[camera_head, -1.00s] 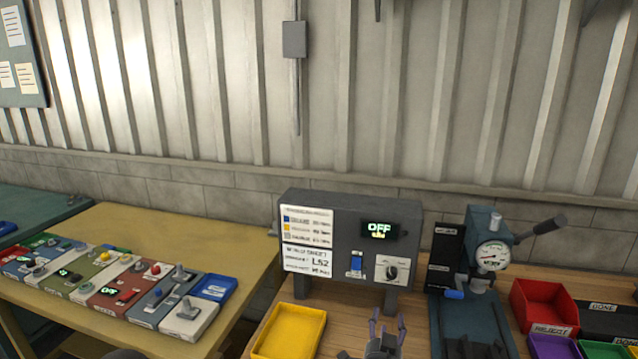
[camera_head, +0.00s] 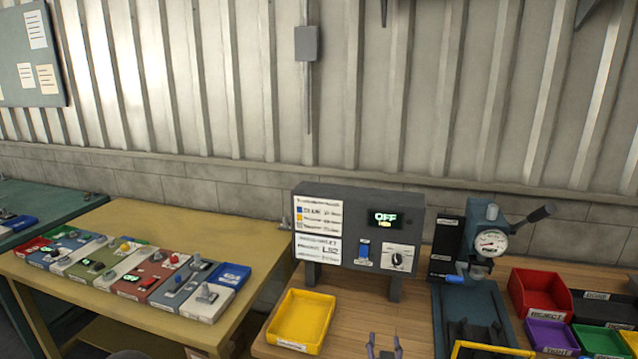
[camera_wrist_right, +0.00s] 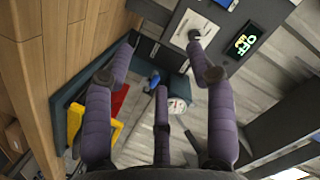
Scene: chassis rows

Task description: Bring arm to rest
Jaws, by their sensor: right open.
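My right gripper (camera_head: 384,347) shows at the bottom edge of the head view, in front of the grey control box (camera_head: 359,228). Only its purple-grey fingertips show there, apart and pointing up. In the right wrist view the gripper (camera_wrist_right: 160,60) has its fingers spread, with nothing between them. The control box, with a green OFF display (camera_head: 396,219), a blue switch and a dial, stands behind the gripper on the wooden bench. My left gripper is not in the head view.
A yellow tray (camera_head: 303,317) lies left of the gripper. The gauge press (camera_head: 489,243) stands to the right, with a red bin (camera_head: 541,294), a purple bin (camera_head: 551,336) and a green bin (camera_head: 600,341) beyond. Colored switch modules (camera_head: 147,277) line the yellow table (camera_head: 190,225).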

